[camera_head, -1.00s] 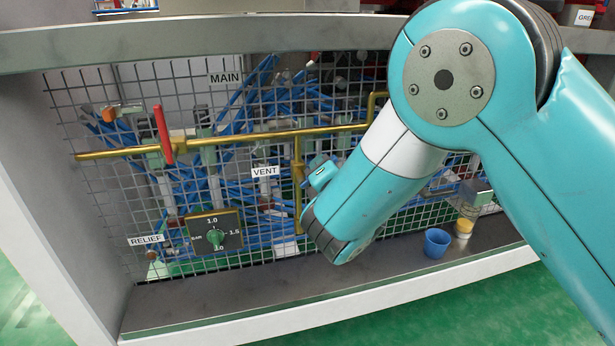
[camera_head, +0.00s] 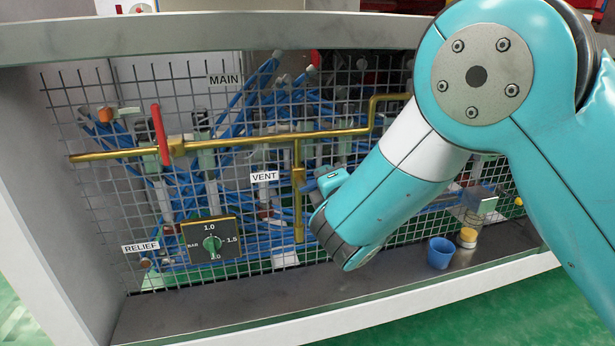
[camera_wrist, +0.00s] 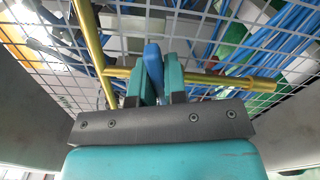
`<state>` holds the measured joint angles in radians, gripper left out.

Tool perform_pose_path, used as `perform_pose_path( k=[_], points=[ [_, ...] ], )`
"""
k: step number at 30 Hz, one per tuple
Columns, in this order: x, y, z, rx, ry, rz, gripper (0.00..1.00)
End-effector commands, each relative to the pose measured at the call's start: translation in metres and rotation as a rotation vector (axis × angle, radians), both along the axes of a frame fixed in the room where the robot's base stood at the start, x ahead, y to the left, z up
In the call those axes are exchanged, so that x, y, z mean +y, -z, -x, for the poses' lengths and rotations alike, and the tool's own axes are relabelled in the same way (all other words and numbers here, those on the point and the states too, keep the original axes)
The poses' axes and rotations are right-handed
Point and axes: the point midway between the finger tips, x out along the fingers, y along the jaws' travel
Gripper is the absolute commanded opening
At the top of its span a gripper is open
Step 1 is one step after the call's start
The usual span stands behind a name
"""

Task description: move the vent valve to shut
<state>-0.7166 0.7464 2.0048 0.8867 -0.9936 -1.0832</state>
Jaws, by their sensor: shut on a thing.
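The VENT label (camera_head: 264,176) hangs on the mesh, left of a vertical brass pipe (camera_head: 298,215). The vent valve's blue lever (camera_wrist: 153,62) shows in the wrist view between the teal fingers of my gripper (camera_wrist: 160,76), beside a brass branch pipe (camera_wrist: 235,82). My gripper is shut on the lever. In the head view my gripper (camera_head: 328,181) is just right of the vertical pipe, and my wrist hides part of that area. The lever's exact angle to its pipe is hard to tell.
A red lever (camera_head: 160,135) stands upright on the main brass pipe (camera_head: 235,140). A pressure gauge (camera_head: 211,243) and the RELIEF label (camera_head: 141,247) are lower left. A blue cup (camera_head: 440,253) and a yellow-and-white container (camera_head: 467,237) stand on the shelf (camera_head: 250,300). Wire mesh backs everything.

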Motion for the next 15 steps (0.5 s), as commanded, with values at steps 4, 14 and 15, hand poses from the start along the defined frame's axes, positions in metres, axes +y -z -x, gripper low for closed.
perform_pose_path(
  k=[4,14,15],
  points=[
    [-0.001,0.002,0.0,0.003,0.002,-0.001,0.0],
    [-0.002,0.016,0.0,0.061,0.001,-0.212,0.0],
    [-0.002,0.017,0.0,0.069,0.001,-0.236,0.0]
  ],
)
